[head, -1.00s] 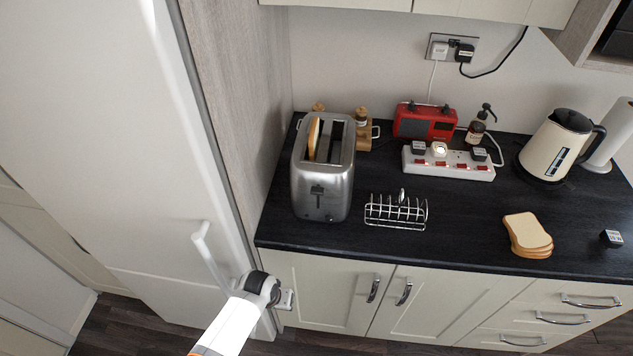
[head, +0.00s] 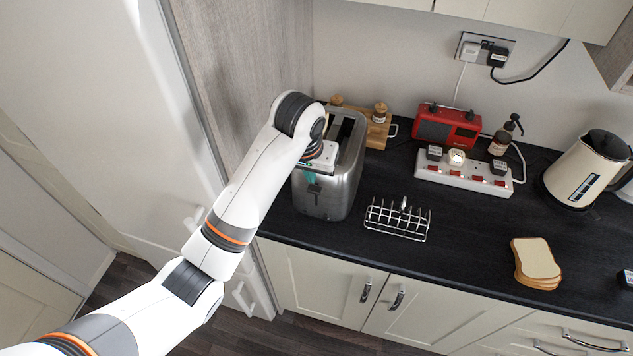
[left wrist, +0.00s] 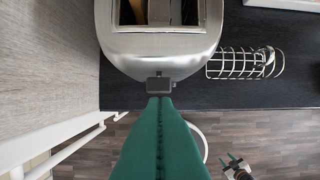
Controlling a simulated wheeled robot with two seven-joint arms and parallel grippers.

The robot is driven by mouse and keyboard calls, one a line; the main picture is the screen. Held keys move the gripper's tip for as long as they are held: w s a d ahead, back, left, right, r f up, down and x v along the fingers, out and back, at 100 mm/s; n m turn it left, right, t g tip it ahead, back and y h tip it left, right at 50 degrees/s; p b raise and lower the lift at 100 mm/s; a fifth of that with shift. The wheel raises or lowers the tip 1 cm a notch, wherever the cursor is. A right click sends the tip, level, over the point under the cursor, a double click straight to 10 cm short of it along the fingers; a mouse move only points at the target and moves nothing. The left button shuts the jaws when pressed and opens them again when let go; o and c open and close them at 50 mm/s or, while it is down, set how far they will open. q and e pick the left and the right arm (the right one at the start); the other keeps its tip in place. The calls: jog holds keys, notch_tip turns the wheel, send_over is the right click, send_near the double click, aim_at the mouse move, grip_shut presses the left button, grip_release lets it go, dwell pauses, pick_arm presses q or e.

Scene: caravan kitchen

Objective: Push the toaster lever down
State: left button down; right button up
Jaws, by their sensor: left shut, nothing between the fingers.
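The steel toaster (head: 346,185) stands at the left end of the dark counter, and its front fills the top of the left wrist view (left wrist: 160,50). Its dark lever (left wrist: 159,84) is on the front face. My left gripper (left wrist: 160,99) is shut and empty, its green fingertips right at the lever, overlapping its lower edge in the wrist view. Whether they touch it I cannot tell. In the head view my left wrist hides part of the toaster's left slot. What looks like my right gripper (left wrist: 237,166) shows small and low in the wrist view; its jaws are unclear.
A wire toast rack (head: 397,219) stands right of the toaster. Bread slices (head: 537,262), a power strip (head: 463,173), a red radio (head: 447,126) and a kettle (head: 585,170) are further right. A tall wood-grain panel (head: 245,80) stands close on the left.

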aim_at(314, 190)
pick_arm(q)
jog(key=shift+v, duration=0.75)
jog(key=x, duration=0.6)
jog(key=shift+w, duration=0.1)
jog(key=shift+w+f, duration=0.1)
jog(key=shift+f, duration=0.4)
jog(key=shift+f, duration=0.1)
